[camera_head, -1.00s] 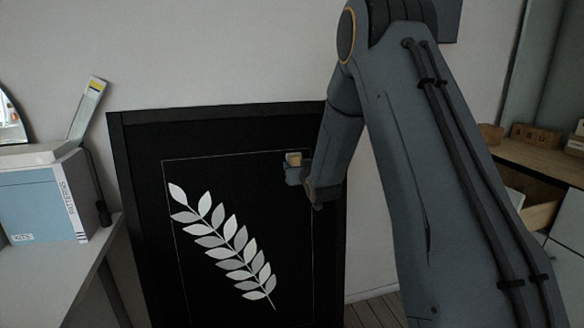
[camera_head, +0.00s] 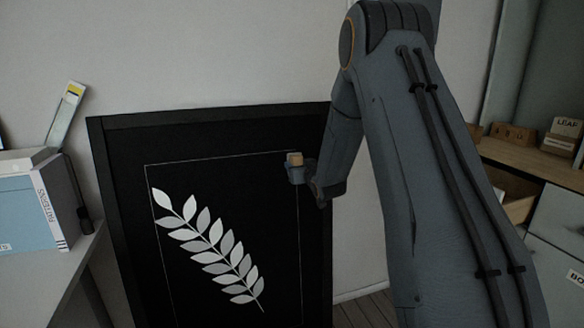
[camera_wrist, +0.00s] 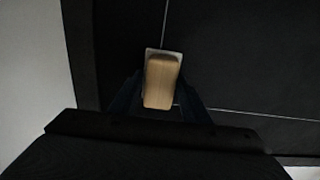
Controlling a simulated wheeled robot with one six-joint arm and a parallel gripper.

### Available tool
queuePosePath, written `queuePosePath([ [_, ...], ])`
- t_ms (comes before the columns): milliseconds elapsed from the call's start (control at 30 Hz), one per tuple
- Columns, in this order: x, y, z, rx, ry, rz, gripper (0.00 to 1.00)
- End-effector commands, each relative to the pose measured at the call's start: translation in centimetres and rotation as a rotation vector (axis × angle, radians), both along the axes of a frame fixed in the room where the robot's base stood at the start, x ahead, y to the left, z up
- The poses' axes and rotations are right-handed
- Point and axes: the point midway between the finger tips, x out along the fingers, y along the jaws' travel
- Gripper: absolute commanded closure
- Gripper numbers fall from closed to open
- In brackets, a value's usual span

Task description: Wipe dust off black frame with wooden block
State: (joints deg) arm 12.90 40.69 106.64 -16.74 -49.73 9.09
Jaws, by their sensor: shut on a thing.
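The black frame (camera_head: 122,200) leans upright against the wall, with a thin pale inner line and a white and grey leaf sprig (camera_head: 215,250) on its black panel. My gripper (camera_head: 296,172) is in front of the frame's upper right part, by the inner line. It is shut on the wooden block (camera_head: 295,159), a small light-brown piece. In the wrist view the block (camera_wrist: 161,82) sits between the fingers with a pale layer at its far end, over the black panel. I cannot tell whether it touches the panel. No dust is clearly visible.
At left a desk (camera_head: 60,270) holds a blue and white box (camera_head: 30,210). At right a wooden-topped cabinet (camera_head: 520,160) has an open drawer (camera_head: 515,205) and small labelled blocks. The wall above the frame is bare.

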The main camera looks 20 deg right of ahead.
Motion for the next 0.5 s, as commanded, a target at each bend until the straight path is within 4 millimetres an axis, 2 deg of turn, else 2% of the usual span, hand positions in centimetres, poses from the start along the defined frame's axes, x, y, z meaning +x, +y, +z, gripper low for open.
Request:
queuePosePath([
  [133, -0.01, -0.87, 0.06, -0.001, -0.001, 0.000, 0.75],
  [500, -0.46, -0.80, 0.13, 0.000, 0.000, 0.003, 0.75],
])
